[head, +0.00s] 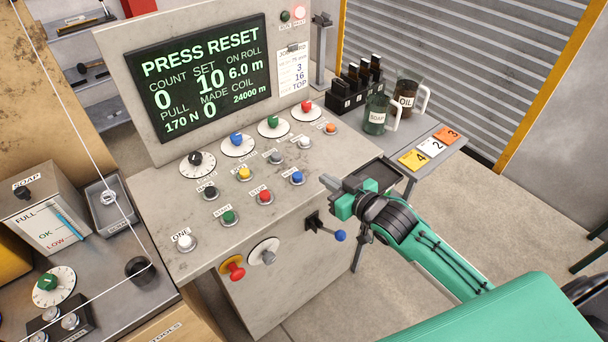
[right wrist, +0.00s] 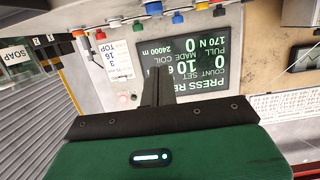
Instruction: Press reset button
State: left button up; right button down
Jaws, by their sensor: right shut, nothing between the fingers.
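The control panel (head: 150,215) has a sloped grey top with several coloured push buttons. They include a blue button (head: 297,177), a red button (head: 265,196), a green button (head: 229,215), a yellow button (head: 244,173) and an orange button (head: 330,128). The small labels are mostly unreadable, so I cannot tell which is reset. The screen (head: 205,85) reads PRESS RESET. My right gripper (head: 328,183) is shut and empty, above the panel's right edge, just right of the blue button. Its shut fingers also show in the right wrist view (right wrist: 157,88). My left gripper is out of view.
Larger dial knobs line the panel's back. A blue-tipped lever (head: 339,235) and a red knob (head: 233,268) are on the front face. A side table holds a soap jug (head: 376,115), an oil jug (head: 404,97) and numbered cards (head: 430,147). A thin wire crosses the left side.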

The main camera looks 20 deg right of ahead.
jog(key=shift+w, duration=0.1)
jog(key=p, duration=0.3)
send_over(297, 176)
jog(key=s+d, duration=0.2)
jog(key=s, duration=0.1)
jog(key=shift+a+f, duration=0.2)
jog(key=shift+f, duration=0.6)
jog(key=f, duration=0.1)
jog(key=w+f+p, duration=0.1)
jog(key=f, duration=0.1)
jog(key=shift+a+f, duration=0.1)
jog(key=shift+a, duration=0.1)
jog(key=shift+s+f+p, duration=0.1)
jog(key=shift+f+p, duration=0.25)
jog(key=shift+f, duration=0.4)
